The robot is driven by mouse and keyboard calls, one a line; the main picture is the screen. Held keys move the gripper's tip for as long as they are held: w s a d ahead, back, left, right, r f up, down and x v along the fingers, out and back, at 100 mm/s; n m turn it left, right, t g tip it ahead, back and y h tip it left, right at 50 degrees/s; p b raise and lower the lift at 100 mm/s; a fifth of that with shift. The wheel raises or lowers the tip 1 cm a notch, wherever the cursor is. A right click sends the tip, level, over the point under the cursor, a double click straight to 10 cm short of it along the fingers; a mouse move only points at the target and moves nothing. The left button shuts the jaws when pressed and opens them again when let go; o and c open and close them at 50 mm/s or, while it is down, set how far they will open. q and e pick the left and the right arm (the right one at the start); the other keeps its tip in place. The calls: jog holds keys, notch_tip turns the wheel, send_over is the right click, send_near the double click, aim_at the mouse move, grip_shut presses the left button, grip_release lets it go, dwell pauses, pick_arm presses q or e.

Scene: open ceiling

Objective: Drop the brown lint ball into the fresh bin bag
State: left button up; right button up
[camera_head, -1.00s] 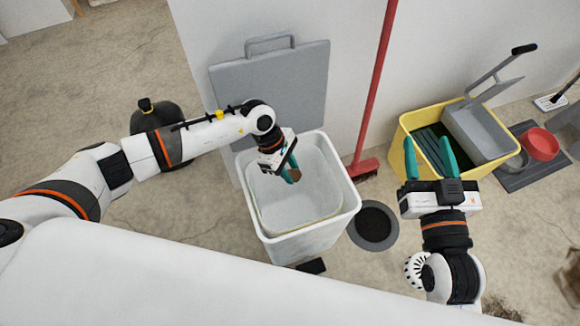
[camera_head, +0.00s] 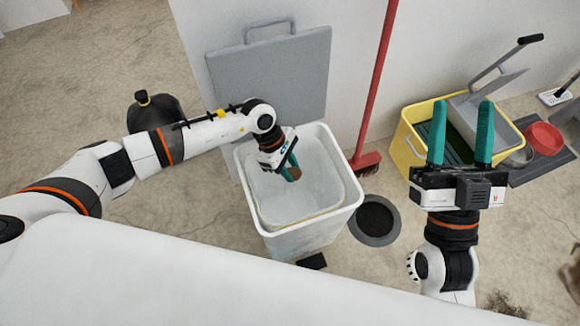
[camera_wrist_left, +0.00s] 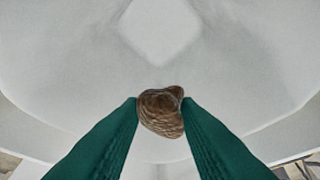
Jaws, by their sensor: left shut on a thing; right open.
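My left gripper (camera_head: 291,170) is shut on the brown lint ball (camera_head: 295,174), over the opening of the white bin (camera_head: 355,190). The left wrist view shows the lint ball (camera_wrist_left: 161,111) pinched between the two green fingertips, with pale bag surface beyond and around it. The fresh bin bag (camera_head: 320,185) lines the inside of the bin, open at the top. My right gripper (camera_head: 461,130) is open and empty, in front of the yellow bucket in the head view.
A grey lid (camera_head: 270,75) leans on the wall behind the bin. A red broom (camera_head: 376,80) stands to its right. A yellow mop bucket (camera_head: 405,153), a floor drain (camera_head: 375,221) and a red bowl (camera_head: 543,140) lie further right. A dark tied bag (camera_head: 152,115) sits left.

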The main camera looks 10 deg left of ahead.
pick_arm(q)
jog(key=shift+f, duration=0.15)
pick_arm(e)
jog(key=shift+s+r+t+y, duration=0.3)
jog(key=shift+s, duration=0.05)
pick_arm(q)
jog(key=o, duration=1)
jog(key=shift+a+r, duration=0.1)
jog(key=shift+r, duration=0.1)
jog(key=s+p+v, duration=0.1)
jog(key=p+v, duration=0.2)
jog(key=v, duration=0.8)
jog(key=shift+w+r, duration=0.3)
jog(key=shift+w, duration=0.2)
pick_arm(e)
jog(key=w+f+g+h, duration=0.3)
jog(key=w+f+g, duration=0.1)
jog(key=f+g, duration=0.4)
jog(key=shift+w+d+f, duration=0.2)
jog(key=shift+d+f, duration=0.1)
jog(key=shift+f, duration=0.8)
